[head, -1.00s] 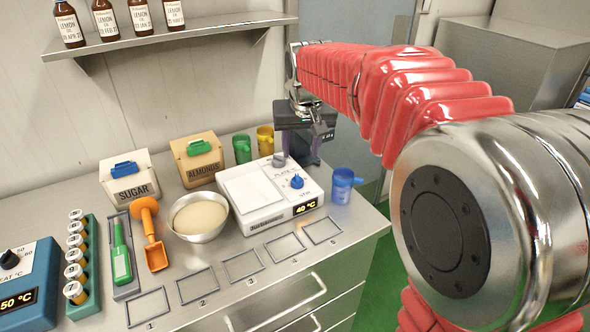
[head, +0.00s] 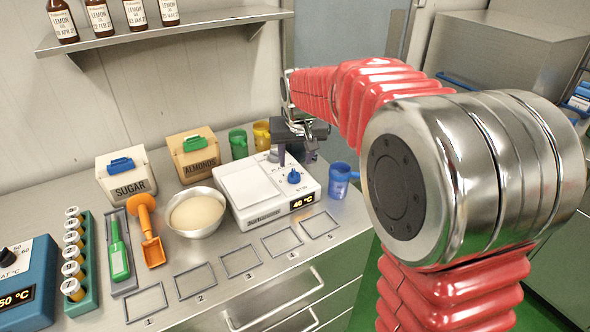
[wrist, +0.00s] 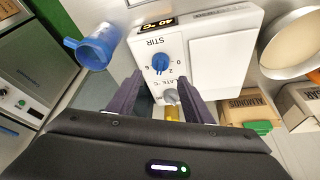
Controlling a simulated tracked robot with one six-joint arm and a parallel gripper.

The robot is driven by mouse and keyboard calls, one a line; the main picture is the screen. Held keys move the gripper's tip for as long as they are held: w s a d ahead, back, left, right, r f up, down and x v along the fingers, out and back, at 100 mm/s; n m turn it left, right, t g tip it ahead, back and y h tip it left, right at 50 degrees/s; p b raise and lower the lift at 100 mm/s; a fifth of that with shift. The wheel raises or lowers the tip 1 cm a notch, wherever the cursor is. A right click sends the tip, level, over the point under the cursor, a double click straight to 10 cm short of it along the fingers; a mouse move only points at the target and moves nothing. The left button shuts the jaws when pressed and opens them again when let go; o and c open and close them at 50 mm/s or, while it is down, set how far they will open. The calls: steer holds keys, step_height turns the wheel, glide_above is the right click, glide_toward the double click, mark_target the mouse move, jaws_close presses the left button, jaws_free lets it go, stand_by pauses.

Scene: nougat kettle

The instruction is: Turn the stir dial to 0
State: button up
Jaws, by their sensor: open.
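My gripper (head: 298,158) is over the back right of the stirrer. In the wrist view its two dark fingers (wrist: 163,85) are apart and empty, with the grey knob between them and the blue dial just beyond the tips.
A blue mug (head: 339,180) stands close to the stirrer's right side. Green (head: 238,143) and yellow (head: 262,134) mugs stand behind it. A bowl (head: 195,213) is at its left, with almonds (head: 193,155) and sugar (head: 126,174) bins behind. Marked outlines lie in front.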

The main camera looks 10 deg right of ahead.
mark_target(294, 172)
steer(key=x, duration=0.7)
steer(key=shift+s, duration=0.1)
